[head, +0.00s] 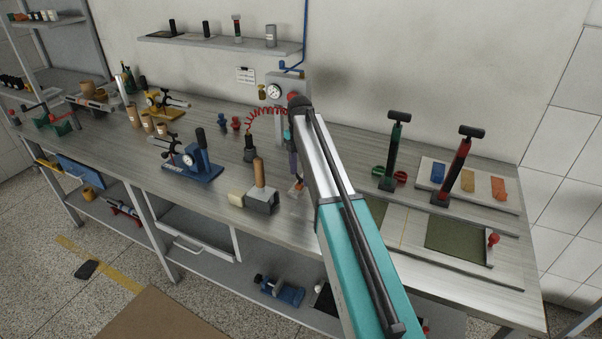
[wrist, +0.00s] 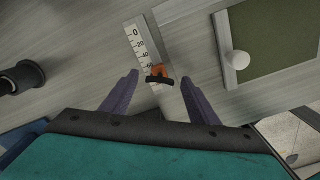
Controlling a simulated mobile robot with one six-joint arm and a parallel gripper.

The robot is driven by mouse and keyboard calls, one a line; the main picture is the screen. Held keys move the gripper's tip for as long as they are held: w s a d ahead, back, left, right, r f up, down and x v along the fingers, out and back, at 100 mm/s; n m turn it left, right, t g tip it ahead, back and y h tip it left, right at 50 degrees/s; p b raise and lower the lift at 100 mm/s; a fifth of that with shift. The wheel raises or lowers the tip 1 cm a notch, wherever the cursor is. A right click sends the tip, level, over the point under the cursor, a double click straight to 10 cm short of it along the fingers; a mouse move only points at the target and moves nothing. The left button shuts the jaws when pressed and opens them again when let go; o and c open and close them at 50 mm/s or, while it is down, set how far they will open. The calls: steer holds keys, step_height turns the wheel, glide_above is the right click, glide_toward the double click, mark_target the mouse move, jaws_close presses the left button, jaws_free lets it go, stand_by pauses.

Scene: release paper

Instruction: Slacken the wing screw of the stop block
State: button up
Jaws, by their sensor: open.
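In the wrist view, a small orange stop block (wrist: 159,69) sits on a pale ruler (wrist: 141,45) with printed numbers. A dark bar, which looks like its wing screw (wrist: 160,81), lies across the block's near side. My gripper (wrist: 159,76) is open, with one purple finger on each side of the block and screw in the picture. Gaps show on both sides; I cannot tell how far above them the fingertips are.
A green-topped board with a pale knob (wrist: 237,60) lies right of the ruler. A grey block with a wooden handle (head: 261,199) stands left of my arm. A blue-based gauge device (head: 194,165) stands farther left. Two upright-handled tools, one green (head: 394,150), stand at right.

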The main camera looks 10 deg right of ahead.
steer(key=shift+r, duration=0.1)
step_height(320, 180, up, 14)
steer(key=b, duration=0.3)
stand_by(0.6)
steer(key=shift+f, duration=0.2)
steer(key=shift+c, duration=0.5)
